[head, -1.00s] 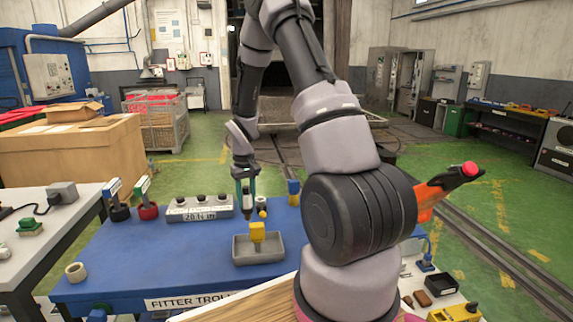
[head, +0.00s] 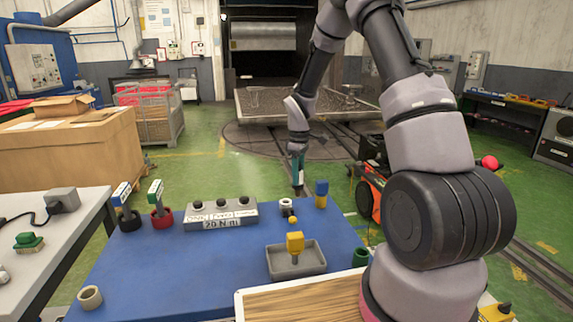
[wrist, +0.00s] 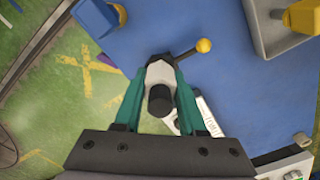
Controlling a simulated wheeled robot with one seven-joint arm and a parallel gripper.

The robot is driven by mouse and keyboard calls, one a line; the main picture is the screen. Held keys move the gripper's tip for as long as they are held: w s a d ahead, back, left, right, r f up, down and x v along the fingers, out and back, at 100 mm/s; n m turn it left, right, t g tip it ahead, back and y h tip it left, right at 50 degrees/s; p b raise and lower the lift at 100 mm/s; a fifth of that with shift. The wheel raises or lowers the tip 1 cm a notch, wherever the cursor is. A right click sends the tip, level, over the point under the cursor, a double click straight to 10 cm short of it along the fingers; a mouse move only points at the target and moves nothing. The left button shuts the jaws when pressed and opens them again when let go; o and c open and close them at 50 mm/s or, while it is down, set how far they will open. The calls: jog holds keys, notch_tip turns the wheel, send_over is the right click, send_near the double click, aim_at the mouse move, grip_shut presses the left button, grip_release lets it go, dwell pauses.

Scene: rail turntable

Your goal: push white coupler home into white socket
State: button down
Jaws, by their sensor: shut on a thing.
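My gripper (head: 297,172) has teal fingers and hangs over the back edge of the blue trolley top. In the wrist view its fingers (wrist: 159,95) are closed on the white coupler, whose dark round end (wrist: 160,100) faces the camera. In the head view the coupler's dark part (head: 299,188) shows small below the fingers. The white socket (head: 286,206) stands on the trolley near its back edge, slightly left of and below the gripper. A yellow-knobbed lever (wrist: 203,46) projects beside the held part. The fingers hide any contact between coupler and socket.
A blue-and-yellow post (head: 321,194) stands right of the socket. A grey torque box (head: 220,215) is on its left. A grey tray (head: 297,264) with a yellow-topped part (head: 295,243) lies in front. Red and black holders (head: 160,217) stand farther left.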

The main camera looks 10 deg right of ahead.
jog(key=shift+w+a+r+n, duration=0.5)
jog(key=shift+w+a+n, duration=0.1)
jog(key=shift+n, duration=0.7)
jog(key=shift+w+a+r+n, duration=0.45)
jog(key=shift+w+a+n, duration=0.15)
jog(key=shift+n, duration=0.7)
jog(key=shift+w+a+r+n, duration=0.5)
jog(key=shift+w+a+n, duration=0.1)
jog(key=shift+n, duration=0.7)
jog(key=shift+f, duration=2.9)
jog(key=shift+f, duration=2.15)
jog(key=shift+c, duration=2)
grip_release()
